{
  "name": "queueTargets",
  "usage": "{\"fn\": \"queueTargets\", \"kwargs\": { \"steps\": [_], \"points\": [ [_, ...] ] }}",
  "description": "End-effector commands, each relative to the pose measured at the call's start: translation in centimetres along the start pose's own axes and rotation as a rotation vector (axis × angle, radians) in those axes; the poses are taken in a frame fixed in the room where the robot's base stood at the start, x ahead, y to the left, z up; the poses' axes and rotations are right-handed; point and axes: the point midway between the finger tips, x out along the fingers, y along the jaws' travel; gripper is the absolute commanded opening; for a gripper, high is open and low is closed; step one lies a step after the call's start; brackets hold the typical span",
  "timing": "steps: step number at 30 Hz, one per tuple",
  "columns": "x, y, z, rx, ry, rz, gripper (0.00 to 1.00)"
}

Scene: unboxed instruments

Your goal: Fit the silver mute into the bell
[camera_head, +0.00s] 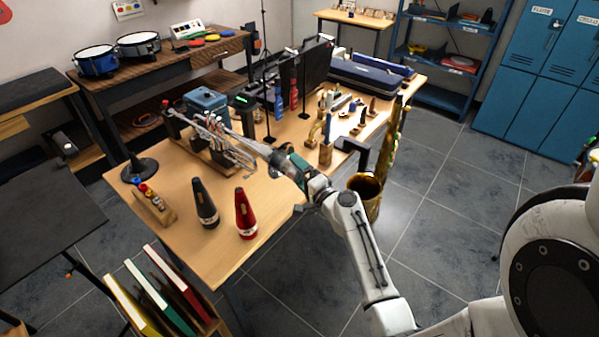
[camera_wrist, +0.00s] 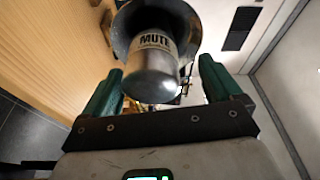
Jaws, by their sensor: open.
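The silver mute (camera_wrist: 152,80), labelled MUTE, shows in the wrist view between my fingers, with its rounded end towards me. Its far part lies inside a grey flared rim (camera_wrist: 190,20), which looks like the bell of the silver instrument. How deep it sits and whether it touches all round I cannot tell. My gripper (camera_wrist: 160,86) is open, with a green finger on each side of the mute and a gap on at least the right side. In the head view my gripper (camera_head: 297,168) is at the bell end of the silver instrument (camera_head: 222,136); the mute is hard to make out there.
A black mute (camera_head: 205,203) and a red mute (camera_head: 246,214) stand on the wooden table (camera_head: 190,250) in front. A black stand base (camera_head: 138,170) is at its left. Bottles and small stands are behind my gripper. A brass saxophone (camera_head: 386,150) stands at the table's right edge.

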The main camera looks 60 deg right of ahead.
Motion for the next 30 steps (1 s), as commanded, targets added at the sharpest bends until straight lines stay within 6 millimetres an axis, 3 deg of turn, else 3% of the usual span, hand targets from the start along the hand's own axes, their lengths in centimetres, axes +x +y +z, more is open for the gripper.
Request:
{"fn": "queueTargets", "kwargs": {
  "steps": [8,21,30],
  "points": [
    [-0.9,0.3,0.0,0.002,0.003,0.003,0.92],
    [-8.6,0.3,0.1,-0.001,0.002,0.002,0.92],
    [-10.8,0.1,0.0,0.0,0.001,0.0,0.92]
  ]
}}
